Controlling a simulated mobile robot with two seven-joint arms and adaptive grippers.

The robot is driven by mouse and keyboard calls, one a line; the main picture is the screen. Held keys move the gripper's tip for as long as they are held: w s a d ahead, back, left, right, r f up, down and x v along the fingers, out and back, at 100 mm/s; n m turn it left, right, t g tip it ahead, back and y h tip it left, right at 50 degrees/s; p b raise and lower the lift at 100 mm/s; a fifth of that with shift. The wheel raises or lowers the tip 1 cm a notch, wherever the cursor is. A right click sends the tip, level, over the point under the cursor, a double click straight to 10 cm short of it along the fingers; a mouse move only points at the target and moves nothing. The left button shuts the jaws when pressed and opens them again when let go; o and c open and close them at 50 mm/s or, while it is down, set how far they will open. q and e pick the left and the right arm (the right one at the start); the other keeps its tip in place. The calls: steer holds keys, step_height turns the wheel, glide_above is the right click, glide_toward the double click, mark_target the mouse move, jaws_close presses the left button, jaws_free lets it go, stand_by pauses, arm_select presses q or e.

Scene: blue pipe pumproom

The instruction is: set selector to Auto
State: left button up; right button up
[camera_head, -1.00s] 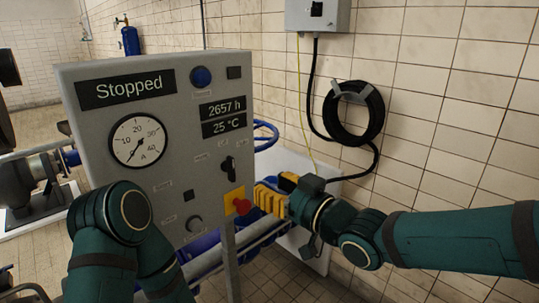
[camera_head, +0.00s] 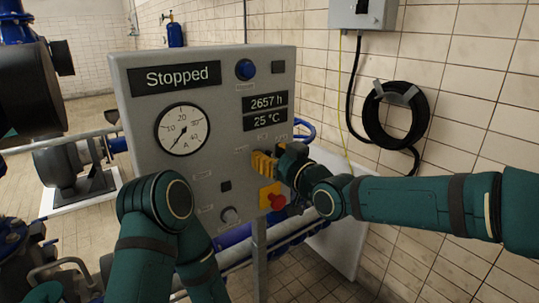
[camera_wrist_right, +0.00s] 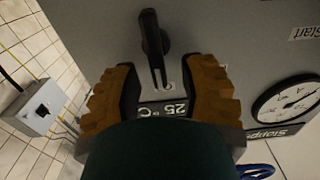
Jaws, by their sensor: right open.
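The selector is a black lever handle (camera_wrist_right: 153,45) on the grey panel face, seen close up in the right wrist view. The selector's position labels are not readable. My left arm shows in front of the panel, but its gripper is out of sight.
The control panel (camera_head: 140,110) shows a "Stopped" display (camera_head: 177,76), a gauge (camera_head: 182,130) and a blue lamp (camera_head: 245,69). A red button (camera_head: 277,202) on a yellow plate sits just below my right gripper. A coiled black hose (camera_head: 396,115) hangs on the tiled wall.

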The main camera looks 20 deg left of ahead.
steer(key=shift+w+a, duration=0.15)
steer(key=shift+a, duration=0.05)
jaws_close()
steer(key=shift+d, duration=0.1)
steer(key=shift+w+d+f+m+b, duration=0.15)
steer(key=shift+m+b, duration=0.3)
steer(key=shift+m, duration=1.05)
steer(key=shift+w+d+f+m+b, duration=0.1)
steer(key=shift+w+d+m+b, duration=0.3)
steer(key=shift+m, duration=1.1)
steer(key=shift+w+a+f+m+b, duration=0.1)
steer(key=shift+m+b, duration=0.45)
steer(key=shift+m, duration=0.95)
